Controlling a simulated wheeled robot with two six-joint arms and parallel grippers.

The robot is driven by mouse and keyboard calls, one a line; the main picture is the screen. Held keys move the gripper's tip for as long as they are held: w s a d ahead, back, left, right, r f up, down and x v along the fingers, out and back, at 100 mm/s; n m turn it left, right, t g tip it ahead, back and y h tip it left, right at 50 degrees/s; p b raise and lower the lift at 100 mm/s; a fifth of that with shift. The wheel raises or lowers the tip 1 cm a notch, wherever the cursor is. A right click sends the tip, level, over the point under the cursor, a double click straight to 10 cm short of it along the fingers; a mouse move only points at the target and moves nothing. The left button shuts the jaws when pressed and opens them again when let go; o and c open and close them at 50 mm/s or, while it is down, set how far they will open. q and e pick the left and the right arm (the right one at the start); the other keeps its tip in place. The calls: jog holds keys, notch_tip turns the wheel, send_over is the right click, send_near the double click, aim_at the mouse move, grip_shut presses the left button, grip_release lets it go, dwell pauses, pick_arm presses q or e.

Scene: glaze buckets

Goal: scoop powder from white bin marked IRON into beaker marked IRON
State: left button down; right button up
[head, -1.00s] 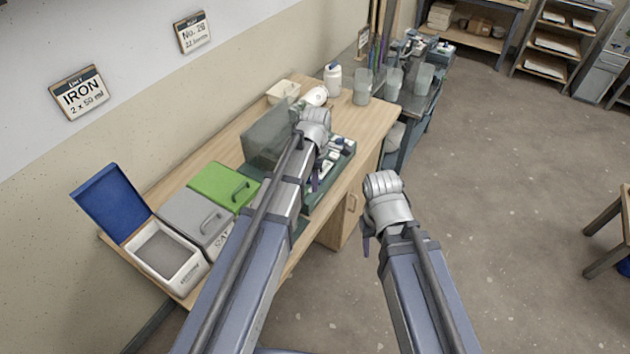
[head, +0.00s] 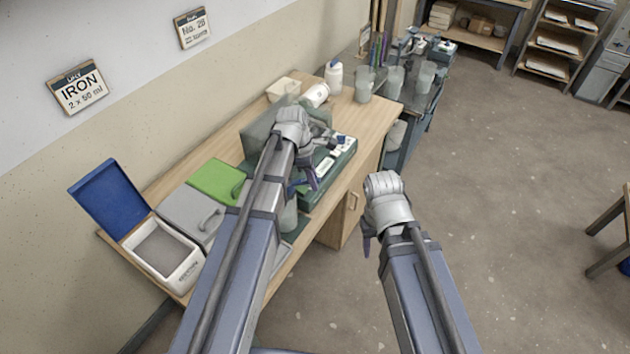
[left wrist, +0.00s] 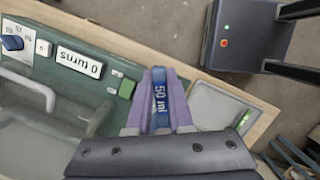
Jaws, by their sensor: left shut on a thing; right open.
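The white bin (head: 183,272) stands at the near left end of the bench, its blue lid (head: 107,197) open. Grey powder (head: 163,250) fills its inside; the small print on its front is too small to read. My left gripper (head: 303,184) is over the bench by the green machine, well right of the bin. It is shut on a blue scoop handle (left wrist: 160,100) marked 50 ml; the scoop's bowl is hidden. A translucent beaker (head: 289,217) stands partly behind my left arm; no marking on it is readable. My right gripper (head: 368,238) is open and empty, over the floor right of the bench.
A grey-lidded bin (head: 188,212) and a green-lidded bin (head: 217,181) stand beside the white one, both closed. The green machine (head: 335,170) reads "0 turns" in the left wrist view. Several clear beakers (head: 364,86) stand further back. A wall sign (head: 79,88) reads IRON, 2 x 50 ml.

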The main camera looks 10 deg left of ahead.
pick_arm(q)
jog(key=shift+a+r+h, duration=0.2)
jog(key=shift+r+h, duration=0.4)
jog(key=shift+h, duration=0.1)
jog(key=shift+a+r+h, duration=0.2)
jog(key=shift+r+h, duration=0.4)
jog(key=shift+h, duration=0.1)
jog(key=shift+a+r+t+h, duration=0.2)
jog(key=shift+r+t+h, duration=0.1)
jog(key=shift+r+h, duration=0.4)
jog(key=shift+s+a+r+h+b, duration=0.15)
jog(key=shift+a+r+h+b, duration=0.3)
jog(key=shift+a+h+b, duration=0.5)
jog(key=shift+s+a+r+t+h+b, duration=0.1)
jog(key=shift+a+r+t+h+b, duration=0.15)
jog(key=shift+h+b, duration=0.3)
jog(key=shift+a+r+t+h+b, duration=0.2)
jog(key=shift+r+h+b, duration=0.1)
jog(key=shift+h, duration=0.3)
jog(key=shift+s+a+r+h+b, duration=0.15)
jog(key=shift+a+r+h+b, duration=0.2)
jog(key=shift+a+h+b, duration=0.55)
jog(key=shift+s+a+r+h+b, duration=0.1)
jog(key=shift+a+r+h+b, duration=0.3)
jog(key=shift+h+b, duration=0.55)
jog(key=shift+a+r+t+b, duration=0.25)
jog(key=shift+a+b, duration=0.15)
jog(key=shift+b, duration=0.35)
jog(key=shift+h, duration=0.25)
